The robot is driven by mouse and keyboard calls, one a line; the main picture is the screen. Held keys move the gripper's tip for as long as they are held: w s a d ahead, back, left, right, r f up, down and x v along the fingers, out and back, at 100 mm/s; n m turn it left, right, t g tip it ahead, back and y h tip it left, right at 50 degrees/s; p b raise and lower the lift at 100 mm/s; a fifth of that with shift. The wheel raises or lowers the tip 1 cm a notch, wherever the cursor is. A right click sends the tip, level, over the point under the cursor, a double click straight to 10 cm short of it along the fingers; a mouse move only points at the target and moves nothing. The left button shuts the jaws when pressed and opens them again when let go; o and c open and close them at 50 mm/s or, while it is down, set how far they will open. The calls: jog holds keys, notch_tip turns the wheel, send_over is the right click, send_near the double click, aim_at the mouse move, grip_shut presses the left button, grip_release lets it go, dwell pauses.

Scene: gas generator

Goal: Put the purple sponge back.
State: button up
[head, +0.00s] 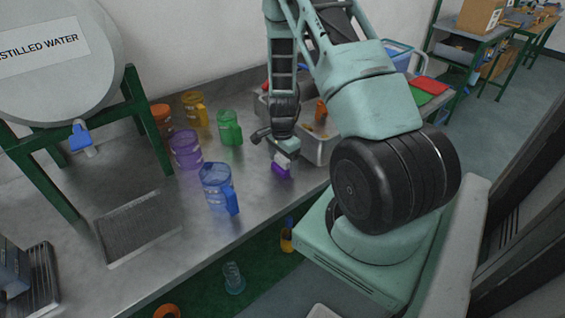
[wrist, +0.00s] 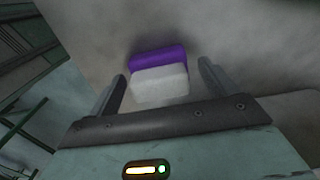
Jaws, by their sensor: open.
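The purple sponge (head: 281,170) has a white layer and a purple layer. It is on the metal table near its front edge, beside the grey metal tray. In the wrist view the sponge (wrist: 158,72) is between and slightly beyond the fingertips, with the white part closer to me. My gripper (wrist: 160,88) is open, with one finger on each side of the sponge and visible gaps to both. In the head view my gripper (head: 279,148) is right above the sponge and partly hides it.
Blue (head: 217,188), purple (head: 186,149), green (head: 229,128), yellow (head: 195,108) and orange (head: 161,118) jugs stand left of my gripper. The grey metal tray (head: 319,151) is close on the right, holding orange items. A distilled water tank (head: 60,50) stands at left.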

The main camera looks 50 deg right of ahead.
aim_at(282, 158)
notch_tip(282, 158, up, 11)
jog(key=b, duration=0.1)
jog(key=a+r+n, duration=0.3)
jog(key=a+n, duration=0.1)
jog(key=a, duration=0.4)
jog(key=a+r+n+y, duration=0.1)
jog(key=a+r+n, duration=0.25)
jog(key=a, duration=0.55)
jog(key=a+r+n, duration=0.2)
jog(key=a+n, duration=0.3)
jog(key=a, duration=0.3)
jog(key=s+a+r+n, duration=0.2)
jog(key=s+a+n, duration=0.5)
jog(key=s+n, duration=0.1)
jog(key=s+a+r+n, duration=0.3)
jog(key=s+a+n, duration=0.5)
jog(key=s, duration=0.1)
jog(key=shift+a+r, duration=0.3)
jog(key=shift+r, duration=0.05)
